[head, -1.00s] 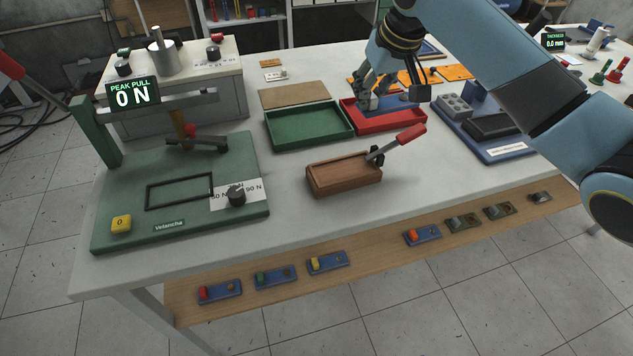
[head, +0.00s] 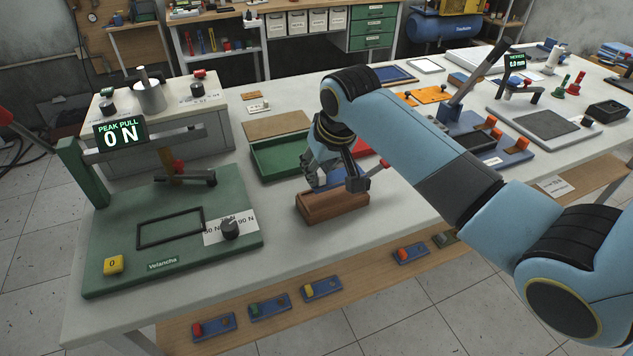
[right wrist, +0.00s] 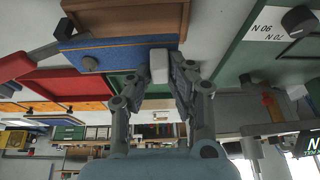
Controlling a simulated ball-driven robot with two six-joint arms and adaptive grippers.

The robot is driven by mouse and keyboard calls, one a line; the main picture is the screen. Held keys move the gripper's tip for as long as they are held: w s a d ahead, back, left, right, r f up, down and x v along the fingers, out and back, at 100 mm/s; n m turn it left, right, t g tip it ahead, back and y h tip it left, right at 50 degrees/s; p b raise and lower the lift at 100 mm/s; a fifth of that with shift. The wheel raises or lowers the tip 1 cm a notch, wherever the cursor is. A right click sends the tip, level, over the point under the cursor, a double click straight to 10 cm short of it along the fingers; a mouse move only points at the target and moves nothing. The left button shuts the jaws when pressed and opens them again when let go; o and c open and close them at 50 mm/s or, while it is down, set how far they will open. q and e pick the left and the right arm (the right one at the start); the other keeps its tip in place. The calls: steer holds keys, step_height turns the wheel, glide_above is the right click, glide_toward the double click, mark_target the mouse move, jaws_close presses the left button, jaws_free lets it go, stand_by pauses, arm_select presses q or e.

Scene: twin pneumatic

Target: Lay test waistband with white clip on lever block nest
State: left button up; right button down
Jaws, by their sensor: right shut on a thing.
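The lever block nest (head: 335,207) is a brown wooden block with a red-handled lever, near the front middle of the table. It also shows at the top of the right wrist view (right wrist: 130,18). My right gripper (head: 322,180) is just over its left part. In the right wrist view, my right gripper (right wrist: 160,72) is shut on a small white clip (right wrist: 158,66). The flat blue waistband (right wrist: 118,54) extends left from the clip, close to the block. I cannot tell whether it touches the block. The gripper and arm hide much of it in the head view.
A green tray (head: 262,163) lies behind the nest; a red tray (right wrist: 60,92) is largely hidden by my arm. The green pull tester (head: 180,260) stands at left, its display reading 0 N. Blue modules (head: 322,291) line the front shelf. Table left of the nest is clear.

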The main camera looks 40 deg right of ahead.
mark_target(316, 187)
steer(key=shift+a+f, duration=0.4)
steer(key=shift+f, duration=0.15)
step_height(316, 187, down, 3)
steer(key=shift+r+p, duration=0.2)
steer(key=shift+p, duration=0.1)
steer(key=shift+w+f, duration=0.1)
steer(key=shift+f, duration=0.25)
steer(key=shift+f, duration=0.15)
steer(key=c, duration=1.2)
jaws_free()
steer(key=v, duration=1.2)
